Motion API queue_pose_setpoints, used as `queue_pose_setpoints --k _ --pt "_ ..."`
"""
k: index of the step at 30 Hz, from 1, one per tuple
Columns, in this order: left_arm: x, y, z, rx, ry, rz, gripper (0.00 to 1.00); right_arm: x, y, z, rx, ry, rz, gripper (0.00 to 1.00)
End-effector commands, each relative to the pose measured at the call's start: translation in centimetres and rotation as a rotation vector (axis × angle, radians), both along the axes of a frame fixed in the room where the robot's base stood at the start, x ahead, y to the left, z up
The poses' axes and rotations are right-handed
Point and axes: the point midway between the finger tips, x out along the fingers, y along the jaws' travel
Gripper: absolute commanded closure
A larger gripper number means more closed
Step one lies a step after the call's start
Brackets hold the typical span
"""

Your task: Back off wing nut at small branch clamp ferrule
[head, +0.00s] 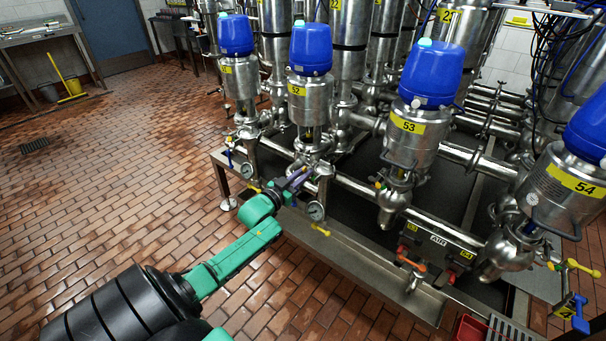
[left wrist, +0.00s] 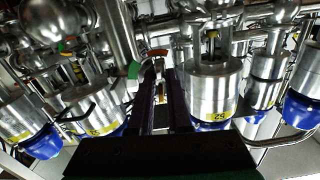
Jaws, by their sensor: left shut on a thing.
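My left gripper (head: 300,176) reaches in from the left to the pipework below the valve labelled 52 (head: 310,93). In the left wrist view its two purple fingers (left wrist: 160,78) are close together and shut on a small metal part at a pipe joint, where the wing nut of the clamp ferrule (left wrist: 159,64) appears to be. The nut is mostly hidden by the fingers, and its exact shape is too small to tell. A reddish-orange piece (left wrist: 157,53) shows just beyond the fingertips. My right gripper is not in view.
Gauges (head: 316,211) stand close beside my left gripper. Valve 53 (head: 406,135) and horizontal pipes lie to the right. A yellow handle (head: 320,230) and an orange handle (head: 411,263) stick out along the front. The tiled floor (head: 120,180) at left is open.

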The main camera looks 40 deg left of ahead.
Motion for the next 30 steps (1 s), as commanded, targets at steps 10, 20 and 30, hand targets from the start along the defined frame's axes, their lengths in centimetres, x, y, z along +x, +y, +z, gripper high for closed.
queue_pose_setpoints --k 10,20,30 --pt "0.0 -0.1 -0.1 0.001 0.003 -0.001 0.62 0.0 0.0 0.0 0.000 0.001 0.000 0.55" --pt "0.0 -0.1 -0.2 0.030 0.002 -0.002 0.62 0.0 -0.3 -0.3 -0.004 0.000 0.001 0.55" --pt "0.0 -0.1 -1.6 0.831 0.018 -0.003 0.62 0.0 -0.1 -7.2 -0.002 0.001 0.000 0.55"
